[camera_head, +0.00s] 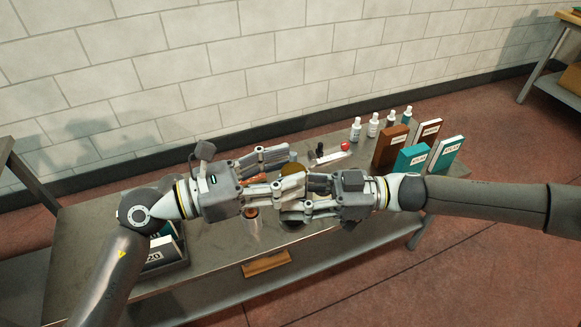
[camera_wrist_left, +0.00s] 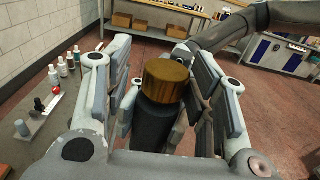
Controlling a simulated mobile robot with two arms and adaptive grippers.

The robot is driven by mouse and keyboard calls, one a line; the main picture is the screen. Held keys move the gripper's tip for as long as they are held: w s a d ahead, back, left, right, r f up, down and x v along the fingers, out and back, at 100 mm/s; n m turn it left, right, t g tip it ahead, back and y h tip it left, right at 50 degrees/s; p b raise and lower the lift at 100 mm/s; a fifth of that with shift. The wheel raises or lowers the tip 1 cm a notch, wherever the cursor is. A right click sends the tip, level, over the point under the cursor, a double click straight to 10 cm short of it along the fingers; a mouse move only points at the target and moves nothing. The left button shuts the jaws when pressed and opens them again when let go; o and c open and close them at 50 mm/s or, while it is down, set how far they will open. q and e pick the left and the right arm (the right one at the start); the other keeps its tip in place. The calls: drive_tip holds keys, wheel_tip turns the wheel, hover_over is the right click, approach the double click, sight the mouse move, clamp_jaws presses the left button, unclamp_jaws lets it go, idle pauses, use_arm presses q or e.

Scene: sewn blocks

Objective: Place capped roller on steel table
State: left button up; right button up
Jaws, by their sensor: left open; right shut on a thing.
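The capped roller is a dark cylinder (camera_wrist_left: 155,122) with a brown-gold cap (camera_wrist_left: 163,80). In the head view only its cap (camera_head: 294,169) shows clearly, between my two grippers above the steel table (camera_head: 82,232). My right gripper (camera_head: 292,200) comes from the right and is shut on the roller; its fingers hide much of that grasp. My left gripper (camera_head: 280,170) is open, with its fingers on either side of the roller. In the left wrist view the roller stands between its finger pads (camera_wrist_left: 162,95), and gaps show beside the cap.
Several white bottles (camera_head: 373,125) stand at the table's back right, beside brown and teal books (camera_head: 412,158). A red-topped item (camera_head: 345,146) lies nearer the middle. A dark bin of books (camera_head: 168,250) is at the left. An orange-brown item (camera_head: 251,212) stands below my left gripper.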

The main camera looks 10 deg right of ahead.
use_arm(q)
drive_tip(key=shift+x, duration=0.8)
use_arm(e)
drive_tip(key=shift+r, duration=0.1)
use_arm(q)
drive_tip(key=shift+w, duration=0.1)
clamp_jaws()
use_arm(e)
drive_tip(key=shift+s+a, duration=0.1)
drive_tip(key=shift+s, duration=0.05)
drive_tip(key=o, duration=1.4)
drive_tip(key=shift+c, duration=0.2)
